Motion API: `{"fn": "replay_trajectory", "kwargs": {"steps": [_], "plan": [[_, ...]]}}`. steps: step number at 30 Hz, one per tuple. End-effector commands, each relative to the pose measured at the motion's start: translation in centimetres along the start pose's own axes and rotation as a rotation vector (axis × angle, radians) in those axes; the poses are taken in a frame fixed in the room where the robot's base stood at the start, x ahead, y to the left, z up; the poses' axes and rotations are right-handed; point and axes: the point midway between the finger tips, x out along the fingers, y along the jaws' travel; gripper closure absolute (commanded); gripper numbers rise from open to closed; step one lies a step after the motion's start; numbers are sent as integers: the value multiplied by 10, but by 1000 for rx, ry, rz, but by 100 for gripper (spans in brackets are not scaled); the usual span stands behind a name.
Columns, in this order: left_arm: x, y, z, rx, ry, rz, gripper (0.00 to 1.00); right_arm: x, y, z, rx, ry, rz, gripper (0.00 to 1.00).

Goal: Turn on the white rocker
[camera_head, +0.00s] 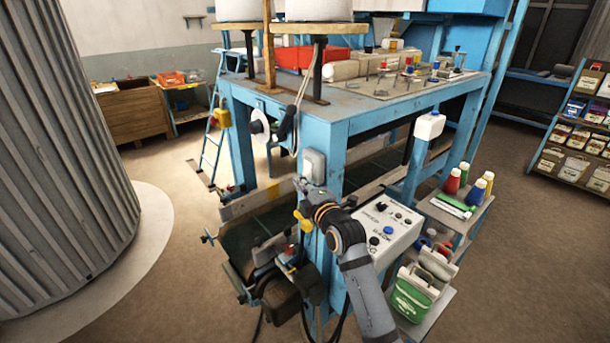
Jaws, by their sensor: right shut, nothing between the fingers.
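A small white switch box (314,163) is fixed to the near blue leg of the machine table. It looks like the white rocker, but its face is too small to tell which way it is set. My right gripper (300,184) is just below and left of this box, at the end of my grey arm that comes in from the bottom right. Its fingers are shut and hold nothing. I cannot tell whether the fingertips touch the box or the leg. My left gripper is not in view.
A white control panel (404,236) with knobs and buttons lies right of my right wrist. A shelf (447,213) with bottles stands beyond it. A yellow-topped part (305,226) and dark machinery (290,290) sit below the gripper. Open floor lies left and right.

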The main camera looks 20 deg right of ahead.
Motion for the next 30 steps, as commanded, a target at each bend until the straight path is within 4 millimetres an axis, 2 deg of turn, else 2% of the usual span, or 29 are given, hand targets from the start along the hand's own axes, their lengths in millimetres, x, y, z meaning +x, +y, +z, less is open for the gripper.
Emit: {"fn": "replay_trajectory", "kwargs": {"steps": [1,5,14,17,20,21,30], "plan": [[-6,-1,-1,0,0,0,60,1,2,5,-3,-1,-3,100],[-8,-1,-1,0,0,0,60,3,1,12,0,0,-1,100],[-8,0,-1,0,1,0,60,3,-1,14,2,0,0,100],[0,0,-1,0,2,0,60,4,-4,16,-18,0,4,100],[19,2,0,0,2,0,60,6,-10,23,-83,1,22,100],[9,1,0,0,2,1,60,5,-2,21,-75,1,19,100],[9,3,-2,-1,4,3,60,6,-3,24,-75,-3,18,100]]}}
